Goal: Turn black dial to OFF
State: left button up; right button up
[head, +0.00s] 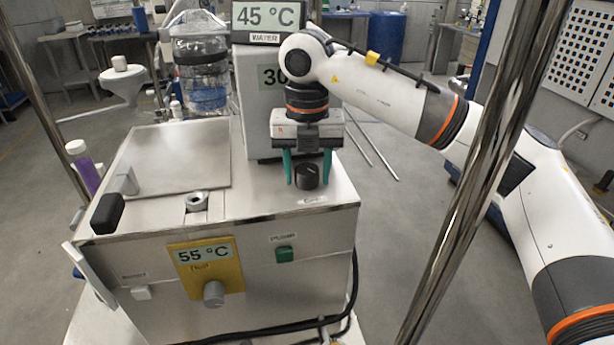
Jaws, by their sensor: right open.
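The black dial (307,176) stands on the right part of the steel top of the bath unit (260,210), in front of a white column. A small label (314,200) lies just in front of it, too small to read surely. My right gripper (308,182) points down over the dial. Its two green fingers are apart, one at the left of the dial and one at its right rear. I cannot tell whether they touch it. My left gripper does not show.
The white column (247,120) with a 45 °C display (269,16) stands close behind my right gripper. A glass flask (201,62) is at its left. A grey knob (213,293) and green switch (284,254) are on the front. A metal post (470,190) rises at the right.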

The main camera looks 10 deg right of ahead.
jog(key=m+b, duration=0.1)
jog(key=m, duration=0.1)
jog(key=shift+f+m, duration=0.15)
jog(key=shift+m, duration=0.25)
jog(key=m, duration=0.3)
jog(key=shift+b, duration=0.3)
jog(key=n, duration=0.6)
jog(key=shift+p, duration=0.3)
jog(key=shift+r, duration=0.2)
